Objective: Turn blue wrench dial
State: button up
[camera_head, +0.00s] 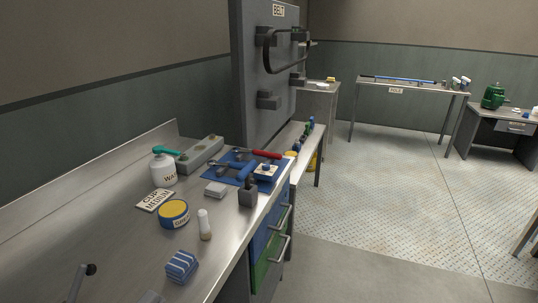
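A blue mat (213,172) lies on the metal workbench, right of the middle of its length. A wrench with a blue handle (246,171) lies on the mat, angled. A small pale block with a blue top (266,171) sits at the mat's right end; I cannot tell if it is a dial. A red-handled tool (266,154) lies along the mat's far side. No dial markings can be made out at this size. My gripper is not in view.
On the workbench (80,235) stand a white bottle with a green nozzle (163,168), a yellow-topped tin (173,212), a small white bottle (205,224), a dark block (248,193) and a striped blue cloth (181,265). Floor (400,200) to the right is clear.

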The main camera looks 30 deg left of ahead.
aim_at(265, 166)
jog(key=u, duration=0.65)
jog(key=i, duration=1.05)
jog(key=u, duration=0.8)
